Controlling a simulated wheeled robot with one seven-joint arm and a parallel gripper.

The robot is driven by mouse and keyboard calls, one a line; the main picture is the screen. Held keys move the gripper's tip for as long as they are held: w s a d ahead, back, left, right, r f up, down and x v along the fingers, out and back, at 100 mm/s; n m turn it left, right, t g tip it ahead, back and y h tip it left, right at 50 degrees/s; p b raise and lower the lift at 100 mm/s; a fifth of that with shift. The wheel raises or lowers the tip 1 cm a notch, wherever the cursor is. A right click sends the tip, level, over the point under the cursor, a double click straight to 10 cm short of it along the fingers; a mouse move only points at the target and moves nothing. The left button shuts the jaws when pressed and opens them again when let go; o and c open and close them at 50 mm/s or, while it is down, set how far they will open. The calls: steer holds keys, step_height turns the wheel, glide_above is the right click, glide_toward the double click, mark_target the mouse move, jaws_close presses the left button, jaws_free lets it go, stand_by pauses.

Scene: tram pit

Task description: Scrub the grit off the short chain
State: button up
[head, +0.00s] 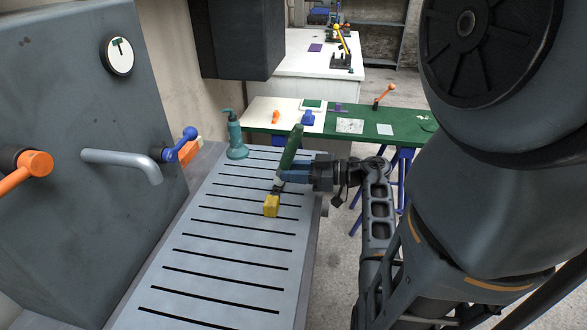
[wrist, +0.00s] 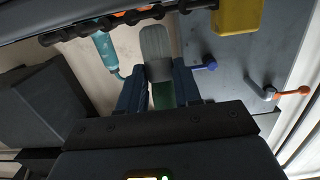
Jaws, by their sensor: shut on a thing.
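My gripper (head: 300,178) is shut on a brush with a green handle (head: 291,150) and a pale grey head. In the wrist view the brush head (wrist: 156,42) points away between the fingers. A dark chain (wrist: 130,16) runs along the top of the wrist view, just beyond the brush head. Orange patches show at the chain; I cannot tell if they are on it or behind it. A yellow block (head: 271,206) stands on the slatted bench near the brush; it also shows in the wrist view (wrist: 238,14). Whether the brush touches the chain is unclear.
The slatted grey bench top (head: 215,258) is clear in front. A teal bottle (head: 237,140) stands at its far end. A green table (head: 375,131) with small items stands behind.

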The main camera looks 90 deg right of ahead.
steer(key=shift+w+a, duration=0.1)
steer(key=shift+a, duration=0.45)
steer(key=shift+d, duration=0.15)
